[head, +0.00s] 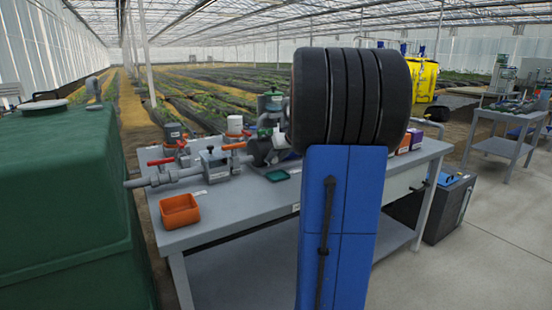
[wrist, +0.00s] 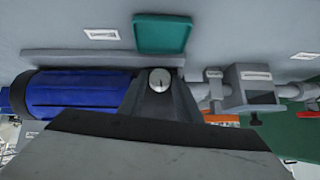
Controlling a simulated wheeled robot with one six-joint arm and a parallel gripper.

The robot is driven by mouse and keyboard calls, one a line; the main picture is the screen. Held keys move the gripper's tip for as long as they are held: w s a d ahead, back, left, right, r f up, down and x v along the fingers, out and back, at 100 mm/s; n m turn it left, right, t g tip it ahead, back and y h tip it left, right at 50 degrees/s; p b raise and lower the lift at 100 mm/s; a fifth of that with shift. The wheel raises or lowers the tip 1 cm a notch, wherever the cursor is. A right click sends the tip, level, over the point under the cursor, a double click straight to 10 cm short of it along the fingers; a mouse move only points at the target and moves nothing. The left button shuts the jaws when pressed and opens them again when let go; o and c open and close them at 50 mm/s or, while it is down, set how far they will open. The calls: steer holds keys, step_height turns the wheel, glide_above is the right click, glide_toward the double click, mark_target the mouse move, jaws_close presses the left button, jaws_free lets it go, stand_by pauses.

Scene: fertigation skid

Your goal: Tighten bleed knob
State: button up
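In the wrist view a small round silver knob (wrist: 160,79) with a dark mark sits on the dark grey pump housing (wrist: 183,105), and it may be the bleed knob. The blue ribbed motor (wrist: 80,94) lies to its left and grey pipework to its right. A large grey block with a black edge fills the bottom of the wrist view, close to the camera; it seems to be part of my gripper (wrist: 150,150). No fingertips are clear there, and I see no contact with the knob. In the head view my blue and black arm hides the gripper and much of the pump.
The grey bench (head: 225,222) carries valves with red handles, an orange bin (head: 180,212) and a small green tray (head: 277,176), also in the wrist view (wrist: 162,33). A large green tank (head: 60,200) stands left.

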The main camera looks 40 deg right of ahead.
steer(key=c, duration=0.6)
steer(key=shift+o, duration=0.2)
steer(key=shift+s+d+f+y, duration=0.1)
steer(key=shift+y, duration=0.2)
steer(key=shift+m+y, duration=0.3)
steer(key=shift+y, duration=0.1)
steer(key=o, duration=1)
steer(key=shift+o, duration=0.2)
steer(key=v, duration=1.7)
steer(key=shift+s, duration=0.35)
